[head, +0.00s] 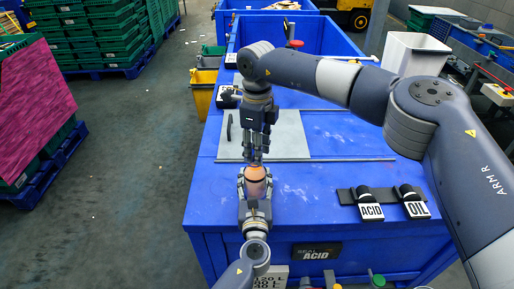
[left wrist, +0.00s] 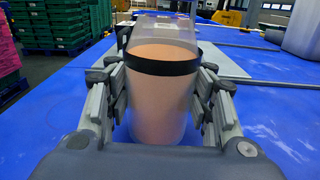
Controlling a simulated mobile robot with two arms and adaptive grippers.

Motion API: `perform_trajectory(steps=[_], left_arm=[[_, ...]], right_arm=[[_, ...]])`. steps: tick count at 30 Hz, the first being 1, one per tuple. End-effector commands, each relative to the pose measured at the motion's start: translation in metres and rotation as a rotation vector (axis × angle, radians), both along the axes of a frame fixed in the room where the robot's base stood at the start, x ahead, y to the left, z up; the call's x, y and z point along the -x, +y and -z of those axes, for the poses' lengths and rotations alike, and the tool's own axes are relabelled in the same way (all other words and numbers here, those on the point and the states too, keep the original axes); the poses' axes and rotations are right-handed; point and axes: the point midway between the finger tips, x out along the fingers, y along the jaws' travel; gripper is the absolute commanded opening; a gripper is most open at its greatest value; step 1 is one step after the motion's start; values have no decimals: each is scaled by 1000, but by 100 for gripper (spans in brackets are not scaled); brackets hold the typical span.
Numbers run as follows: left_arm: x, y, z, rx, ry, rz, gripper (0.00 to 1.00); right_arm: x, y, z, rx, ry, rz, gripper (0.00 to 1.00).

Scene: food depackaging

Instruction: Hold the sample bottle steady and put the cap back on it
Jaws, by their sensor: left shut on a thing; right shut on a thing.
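The sample bottle (head: 255,174) stands upright over the blue table, with orange-pink contents. My right gripper (head: 257,157) points down directly above the bottle. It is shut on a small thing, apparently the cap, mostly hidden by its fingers.
A grey plate (head: 290,137) lies on the blue table (head: 320,180) behind the bottle. A blue bin (head: 330,35) stands behind, with a yellow bucket (head: 203,95) at the left. The table left of the bottle is clear.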

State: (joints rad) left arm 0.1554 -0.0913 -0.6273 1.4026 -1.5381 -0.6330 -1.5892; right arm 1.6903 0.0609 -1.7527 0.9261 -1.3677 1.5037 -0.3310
Motion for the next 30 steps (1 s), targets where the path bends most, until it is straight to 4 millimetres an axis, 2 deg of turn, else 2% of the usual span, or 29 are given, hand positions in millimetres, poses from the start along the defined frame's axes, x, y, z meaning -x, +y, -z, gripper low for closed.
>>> perform_trajectory(steps=[17,18,20,23,30], left_arm=[[0,0,0,0,1,0,6],[0,0,0,0,1,0,0],[0,0,0,0,1,0,0],[0,0,1,0,1,0,0],[0,0,1,0,1,0,0]], right_arm=[[0,0,12,1,0,0,25],[0,0,11,1,-1,1,25],[0,0,11,1,-1,14,25],[0,0,11,0,0,90,25],[2,2,11,0,1,486,25]])
